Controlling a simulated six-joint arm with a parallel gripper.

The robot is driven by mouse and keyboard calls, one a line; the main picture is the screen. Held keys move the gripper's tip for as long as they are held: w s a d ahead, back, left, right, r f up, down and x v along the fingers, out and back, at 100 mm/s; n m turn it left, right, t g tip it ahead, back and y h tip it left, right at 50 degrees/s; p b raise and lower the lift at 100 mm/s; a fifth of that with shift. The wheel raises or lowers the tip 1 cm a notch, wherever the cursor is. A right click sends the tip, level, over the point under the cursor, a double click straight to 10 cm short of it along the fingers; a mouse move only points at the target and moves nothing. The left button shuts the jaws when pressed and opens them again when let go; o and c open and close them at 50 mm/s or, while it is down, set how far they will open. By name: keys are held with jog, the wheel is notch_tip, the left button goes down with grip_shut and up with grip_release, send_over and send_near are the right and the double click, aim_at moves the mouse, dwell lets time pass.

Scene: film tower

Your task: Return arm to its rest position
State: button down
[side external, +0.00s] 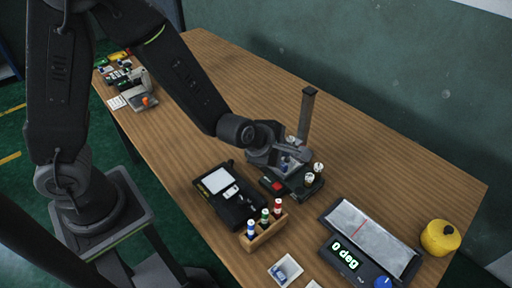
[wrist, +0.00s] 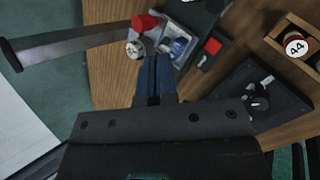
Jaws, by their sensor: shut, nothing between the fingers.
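My gripper (side external: 283,160) is at the film tower, low beside its upright post (side external: 307,115). In the wrist view the two fingers (wrist: 153,72) are pressed together with nothing between them. Their tips are over the tower's base, close to a small tray (wrist: 187,40) holding a blue-and-white item (wrist: 178,46). A red knob (wrist: 145,22) and a red button (wrist: 213,46) are near the tips. In the side view the gripper partly hides the base; I cannot tell whether the fingers touch it.
A wooden rack (side external: 263,233) with capped bottles and a black device (side external: 228,197) stand in front of the tower. The back-right tabletop (side external: 400,170) is clear.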

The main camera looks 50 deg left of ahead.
jog(key=s+a+r+m+g+h, duration=0.1)
jog(key=s+a+r+m, duration=0.2)
jog(key=s+r+m, duration=0.4)
jog(key=s+a+r+m+g, duration=0.1)
jog(key=s+a+r+m, duration=0.25)
jog(key=r+m, duration=0.6)
jog(key=s+a+r+m+g+y, duration=0.1)
jog(key=s+a+m, duration=0.3)
jog(key=s+m, duration=0.3)
jog(key=shift+s+r+y, duration=0.25)
jog(key=shift+s+y, duration=0.05)
jog(key=shift+s, duration=0.8)
